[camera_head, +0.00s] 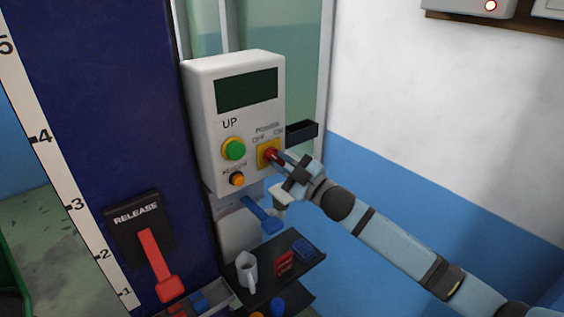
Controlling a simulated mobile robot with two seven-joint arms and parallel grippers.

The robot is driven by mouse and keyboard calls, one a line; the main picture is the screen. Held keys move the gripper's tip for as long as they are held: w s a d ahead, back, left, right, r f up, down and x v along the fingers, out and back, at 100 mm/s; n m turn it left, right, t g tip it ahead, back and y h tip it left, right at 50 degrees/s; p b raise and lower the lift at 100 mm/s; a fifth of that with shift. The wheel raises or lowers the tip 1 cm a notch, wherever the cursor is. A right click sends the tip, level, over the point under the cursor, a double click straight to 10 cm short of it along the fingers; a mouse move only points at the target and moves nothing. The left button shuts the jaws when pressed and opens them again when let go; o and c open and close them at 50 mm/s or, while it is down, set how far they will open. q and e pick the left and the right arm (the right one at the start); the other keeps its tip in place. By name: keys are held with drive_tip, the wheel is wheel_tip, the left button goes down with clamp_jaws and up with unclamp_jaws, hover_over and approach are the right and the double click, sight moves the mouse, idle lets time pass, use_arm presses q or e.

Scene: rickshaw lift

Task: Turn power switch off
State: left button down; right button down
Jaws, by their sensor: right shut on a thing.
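The power switch (268,153) is a red knob on a yellow plate, low on the right of the white control box (205,95). The labels POWER, OFF and ON stand above it. My right gripper (279,160) reaches in from the right and is shut on the red knob. The gripper's fingers hide part of the knob, so I cannot tell clearly which label it points to. My left gripper is not in view.
A green button (234,149) and an orange knob (237,179) sit left of the switch. A red release lever (158,262) is on the blue column. Below the box are a blue lever (262,214) and a dark shelf with a white mug (246,270).

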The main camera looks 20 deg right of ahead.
drive_tip(key=c, duration=1.1)
unclamp_jaws()
drive_tip(key=shift+s+d+f, duration=0.1)
drive_tip(key=shift+s+f, duration=0.05)
drive_tip(key=shift+s, duration=0.05)
drive_tip(key=b+v, duration=0.4)
drive_tip(key=v, duration=0.9)
drive_tip(key=shift+s+d, duration=0.1)
drive_tip(key=shift+d, duration=0.05)
